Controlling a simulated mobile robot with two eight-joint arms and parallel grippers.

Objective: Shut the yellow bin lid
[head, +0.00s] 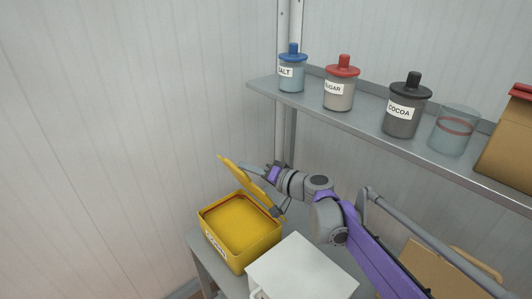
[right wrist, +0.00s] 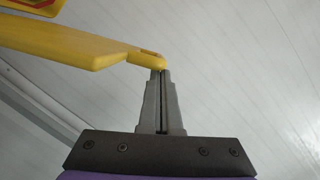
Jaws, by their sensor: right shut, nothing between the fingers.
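The yellow bin (head: 240,257) stands on a grey surface at the lower middle of the head view, with a label on its front. Its lid (head: 238,175) is raised and tilted, hinged at the bin's right side, and the inside is open to view. My right gripper (head: 245,168) is at the lid's raised part, on its back side. In the right wrist view the shut, empty fingertips (right wrist: 161,72) are at the end of the lid's yellow edge (right wrist: 130,55), seeming to touch it. My left gripper is in neither view.
A white box (head: 302,270) stands right of the bin. A shelf (head: 360,128) above holds a salt jar (head: 292,75), a sugar jar (head: 339,92), a cocoa jar (head: 405,112) and a glass jar (head: 453,130). Cardboard boxes are at the right. The wall left of the bin is bare.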

